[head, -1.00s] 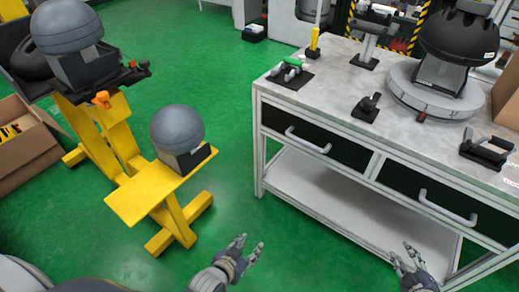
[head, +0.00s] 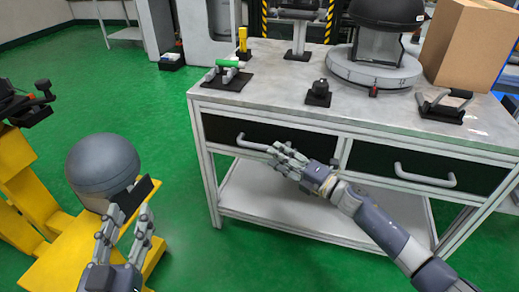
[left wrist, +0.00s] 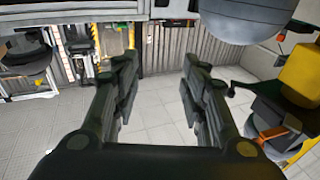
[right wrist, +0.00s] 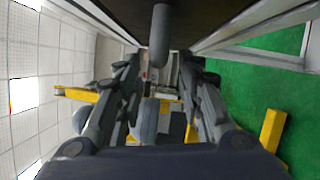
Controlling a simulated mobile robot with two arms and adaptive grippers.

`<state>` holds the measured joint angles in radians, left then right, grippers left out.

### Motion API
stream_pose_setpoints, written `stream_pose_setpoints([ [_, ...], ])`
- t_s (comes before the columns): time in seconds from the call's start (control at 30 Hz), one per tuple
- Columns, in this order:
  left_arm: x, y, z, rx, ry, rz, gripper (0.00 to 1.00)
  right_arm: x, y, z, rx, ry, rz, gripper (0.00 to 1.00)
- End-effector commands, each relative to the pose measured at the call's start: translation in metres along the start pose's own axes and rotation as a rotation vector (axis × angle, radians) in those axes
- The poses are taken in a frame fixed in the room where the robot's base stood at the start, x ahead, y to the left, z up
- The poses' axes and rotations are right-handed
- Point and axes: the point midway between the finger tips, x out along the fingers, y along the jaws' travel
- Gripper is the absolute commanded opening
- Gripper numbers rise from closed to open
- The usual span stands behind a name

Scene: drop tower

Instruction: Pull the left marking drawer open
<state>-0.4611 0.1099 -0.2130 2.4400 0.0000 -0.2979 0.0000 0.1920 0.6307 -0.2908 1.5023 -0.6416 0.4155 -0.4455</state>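The left marking drawer (head: 222,130) is a black-fronted drawer under the left part of the workbench, and its front looks flush with the frame. Its grey bar handle (head: 250,145) shows on the left; my right gripper covers its right end. My right gripper (head: 281,154) is open in front of the drawer. In the right wrist view, the handle (right wrist: 160,38) shows end-on, between the spread fingers (right wrist: 160,80) but higher in the picture; contact cannot be told. My left gripper (head: 128,208) is open and empty in front of the grey dome on the yellow stand.
The right drawer (head: 380,160) with its own handle (head: 424,176) is beside it. The bench top (head: 280,75) carries fixtures, a large black dome and a cardboard box (head: 468,42). The yellow stand with a grey dome (head: 103,162) is close at left. Green floor is clear between.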

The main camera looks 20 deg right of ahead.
Motion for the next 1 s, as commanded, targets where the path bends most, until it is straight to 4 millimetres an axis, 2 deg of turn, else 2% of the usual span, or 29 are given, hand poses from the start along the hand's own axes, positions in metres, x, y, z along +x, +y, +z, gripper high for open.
stream_pose_setpoints([
  [0.1, 0.001, 0.002, -0.013, -0.002, 0.078, 0.004, 0.4, 0.023, 0.0, 0.0, 0.0, -0.001, 0.003, 0.35],
  [0.33, -0.001, 0.005, -0.038, -0.006, 0.205, 0.011, 0.4, 0.054, -0.001, 0.0, 0.001, -0.002, 0.001, 0.35],
  [0.5, -0.003, 0.006, -0.046, -0.007, 0.246, 0.013, 0.4, 0.063, -0.001, 0.001, 0.001, -0.002, -0.001, 0.35],
  [0.77, -0.003, 0.006, -0.048, -0.007, 0.251, 0.013, 0.4, 0.064, -0.001, 0.0, 0.002, -0.002, -0.001, 0.35],
  [0.93, -0.003, 0.006, -0.048, -0.007, 0.25, 0.013, 0.4, 0.064, -0.001, 0.0, 0.002, -0.002, -0.001, 0.0],
  [1.0, -0.003, 0.006, -0.047, -0.007, 0.25, 0.013, 0.4, 0.064, -0.001, 0.0, 0.002, -0.002, -0.001, 0.0],
])
